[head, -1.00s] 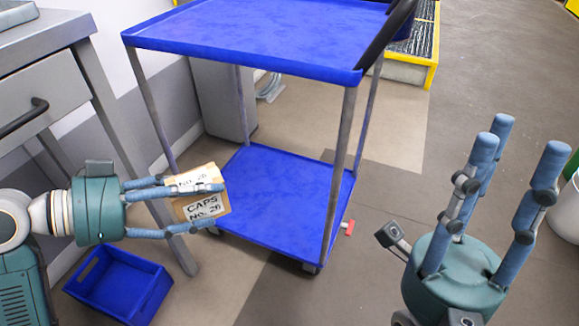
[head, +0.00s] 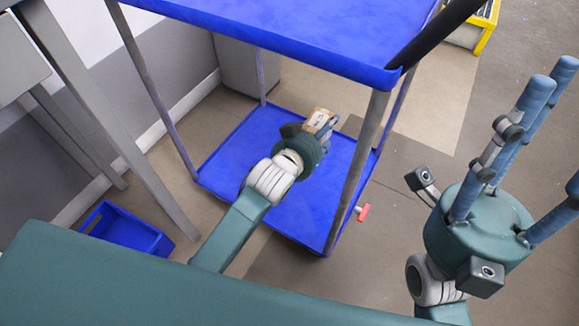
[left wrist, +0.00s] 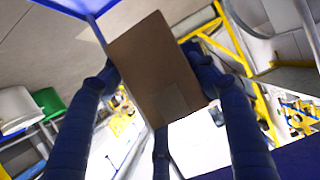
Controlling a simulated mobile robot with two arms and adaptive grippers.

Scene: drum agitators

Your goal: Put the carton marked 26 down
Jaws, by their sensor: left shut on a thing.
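The carton marked 26 (head: 318,119) is a small tan box with a white label. In the head view it is over the lower shelf of the blue cart (head: 222,165), under the upper shelf. My left gripper (head: 328,128) is shut on it, and the hand hides part of it. In the left wrist view the carton (left wrist: 155,70) is a plain brown face between the blue fingers (left wrist: 160,95). I cannot tell whether the carton touches the shelf. My right gripper (head: 545,150) is open and empty, fingers up, right of the cart.
The cart's upper shelf (head: 300,35) and its grey legs (head: 355,175) frame the space around my left arm. A blue bin (head: 125,228) stands on the floor at the left, by the grey table's leg (head: 120,130). Much of the lower shelf is bare.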

